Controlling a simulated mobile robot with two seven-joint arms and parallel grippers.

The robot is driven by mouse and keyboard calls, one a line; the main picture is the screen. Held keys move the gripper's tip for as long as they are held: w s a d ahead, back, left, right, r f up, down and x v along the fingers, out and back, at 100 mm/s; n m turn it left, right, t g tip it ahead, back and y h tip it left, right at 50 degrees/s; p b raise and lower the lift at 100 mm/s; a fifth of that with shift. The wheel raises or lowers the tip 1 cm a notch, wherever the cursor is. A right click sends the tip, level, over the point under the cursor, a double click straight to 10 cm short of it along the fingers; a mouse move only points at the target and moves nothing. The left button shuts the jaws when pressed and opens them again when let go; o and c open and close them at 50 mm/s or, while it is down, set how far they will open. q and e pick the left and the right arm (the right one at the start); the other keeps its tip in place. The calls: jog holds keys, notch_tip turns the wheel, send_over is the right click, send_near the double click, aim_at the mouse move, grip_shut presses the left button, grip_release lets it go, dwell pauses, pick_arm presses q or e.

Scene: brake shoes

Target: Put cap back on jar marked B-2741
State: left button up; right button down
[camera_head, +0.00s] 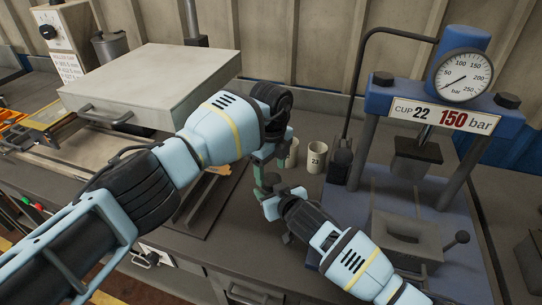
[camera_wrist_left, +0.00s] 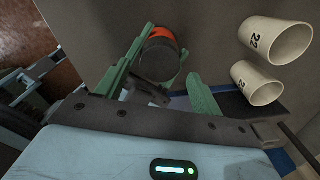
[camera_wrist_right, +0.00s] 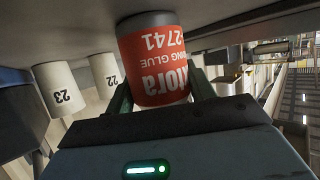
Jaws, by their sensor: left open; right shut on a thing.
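The jar (camera_wrist_right: 155,60) has a red glue label reading 2741, upside down in the right wrist view, and a grey lower band. My right gripper (camera_wrist_right: 160,95) is shut on it; the jar is upright, close to the bench. In the left wrist view the jar's dark round top (camera_wrist_left: 160,62) lies between the fingers of my open left gripper (camera_wrist_left: 170,55). I cannot tell whether that dark round is the cap or the open mouth. In the head view my left gripper (camera_head: 268,165) is just above my right gripper (camera_head: 272,188), and they mostly hide the jar.
Cream cups marked 23 (camera_head: 317,158) and 22 (camera_head: 292,152) stand close behind the grippers. A blue press (camera_head: 382,100) with a gauge stands at right. A grey lidded machine (camera_head: 150,80) stands at left. Some bare bench (camera_head: 225,225) shows in front.

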pick_arm(q)
jog(key=shift+f, duration=1.25)
jog(key=c, duration=1)
jog(key=m, duration=1.3)
jog(key=o, duration=1.1)
